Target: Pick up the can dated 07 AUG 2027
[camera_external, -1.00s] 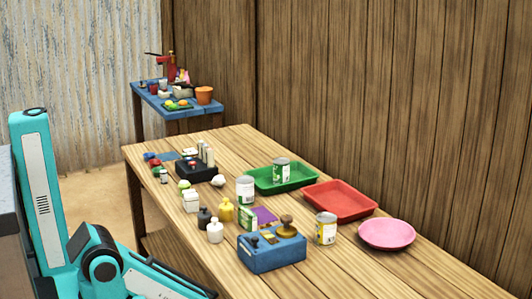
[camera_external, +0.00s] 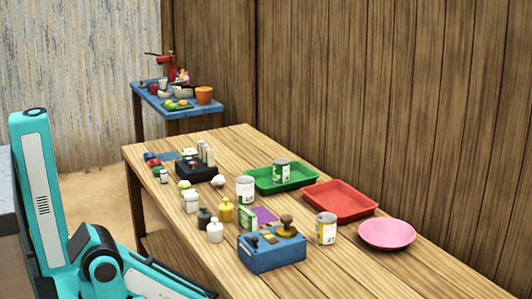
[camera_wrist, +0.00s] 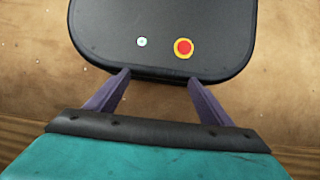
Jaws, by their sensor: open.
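Several cans show on the wooden table (camera_external: 375,268) in the external view. One white-and-green can (camera_external: 245,189) stands near the table's middle. Another can (camera_external: 281,171) stands at the green tray, its lower part behind the near rim. A third, yellow-and-white can (camera_external: 326,229) stands between the blue box and the pink plate. No date is readable on any can at this size. My gripper (camera_wrist: 155,92) shows in the wrist view with two purple fingers apart and nothing between them. It is outside the external view, and no can shows in the wrist view.
On the table are a green tray (camera_external: 262,187), a red tray (camera_external: 337,213), a pink plate (camera_external: 387,234), a blue box (camera_external: 262,258) and small bottles (camera_external: 215,231). A blue side table (camera_external: 170,108) stands behind. The table's front right is clear.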

